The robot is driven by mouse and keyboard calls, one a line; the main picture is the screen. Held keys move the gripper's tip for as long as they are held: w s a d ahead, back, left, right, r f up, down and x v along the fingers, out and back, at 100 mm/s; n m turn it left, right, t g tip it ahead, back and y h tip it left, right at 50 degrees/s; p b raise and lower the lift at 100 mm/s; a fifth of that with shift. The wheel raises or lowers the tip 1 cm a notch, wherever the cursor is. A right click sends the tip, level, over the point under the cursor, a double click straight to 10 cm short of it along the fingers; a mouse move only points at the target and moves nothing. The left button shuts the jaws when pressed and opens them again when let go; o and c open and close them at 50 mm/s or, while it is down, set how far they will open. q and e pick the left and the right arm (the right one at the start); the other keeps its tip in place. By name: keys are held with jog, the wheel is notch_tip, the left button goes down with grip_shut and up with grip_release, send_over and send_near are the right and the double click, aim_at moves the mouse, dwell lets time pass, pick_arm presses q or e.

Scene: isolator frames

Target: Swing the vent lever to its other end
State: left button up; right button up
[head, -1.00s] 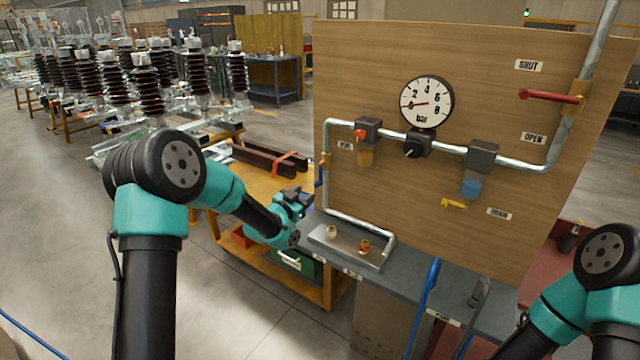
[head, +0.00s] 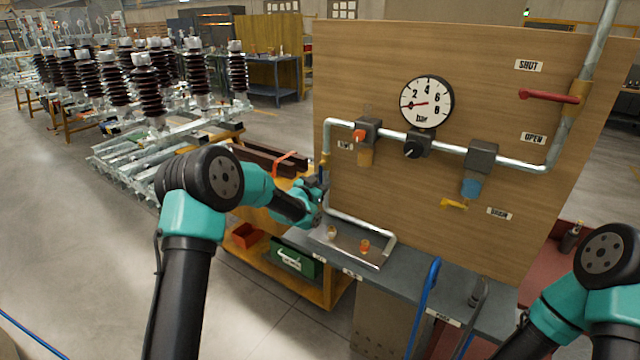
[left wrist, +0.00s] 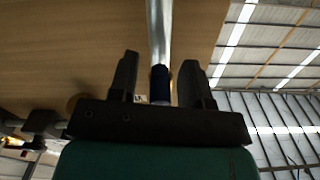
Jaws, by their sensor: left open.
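The vent lever is dark blue and sits on the vertical pipe at the left edge of the wooden panel. In the head view my left gripper (head: 316,186) is right at it and hides most of it. In the left wrist view the blue lever (left wrist: 160,84) shows between the two dark fingers of my open left gripper (left wrist: 158,72), with a gap on each side. The grey pipe (left wrist: 159,30) runs up behind it. I cannot tell whether a finger touches the lever. My right gripper is out of view.
A steel tray (head: 345,250) stands below on the grey bench. A yellow cart (head: 322,294) is close under my left arm.

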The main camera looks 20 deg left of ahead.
pick_arm(q)
grip_shut()
jog(key=shift+d, duration=0.15)
dwell(0.4)
